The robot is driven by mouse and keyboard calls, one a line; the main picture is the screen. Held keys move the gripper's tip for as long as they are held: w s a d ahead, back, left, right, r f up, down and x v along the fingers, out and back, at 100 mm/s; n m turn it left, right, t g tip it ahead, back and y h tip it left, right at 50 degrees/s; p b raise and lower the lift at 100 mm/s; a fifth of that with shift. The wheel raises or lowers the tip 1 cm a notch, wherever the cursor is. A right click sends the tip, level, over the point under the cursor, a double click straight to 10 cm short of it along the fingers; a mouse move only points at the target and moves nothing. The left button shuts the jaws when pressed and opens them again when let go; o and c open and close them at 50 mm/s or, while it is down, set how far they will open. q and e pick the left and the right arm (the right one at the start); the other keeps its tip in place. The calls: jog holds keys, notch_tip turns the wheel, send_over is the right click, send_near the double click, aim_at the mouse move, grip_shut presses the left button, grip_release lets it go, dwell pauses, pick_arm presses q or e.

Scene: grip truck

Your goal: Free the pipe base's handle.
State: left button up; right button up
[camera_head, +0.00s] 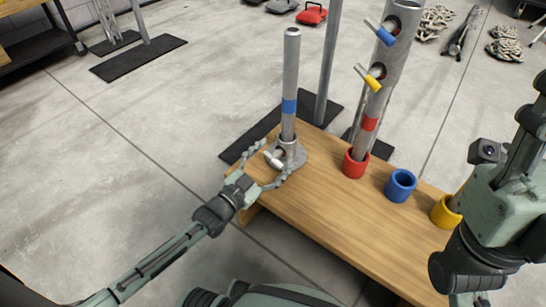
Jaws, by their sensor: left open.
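The grey metal pipe base (297,157) stands at the far left end of the wooden table. A grey pipe with a blue band (290,85) stands upright in it. The base's light grey handle (273,158) sticks out low on its left side. My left gripper (270,166) is open, with one finger behind the handle side and the other in front of the base. I cannot tell whether the fingers touch it. My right gripper (532,125) is at the right edge, raised beside the table; its fingers are partly cut off, so its opening is unclear.
A holed post (402,25) with blue and yellow handles rises behind.

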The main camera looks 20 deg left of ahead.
pick_arm(q)
jog(key=v, duration=1.2)
dwell(0.3)
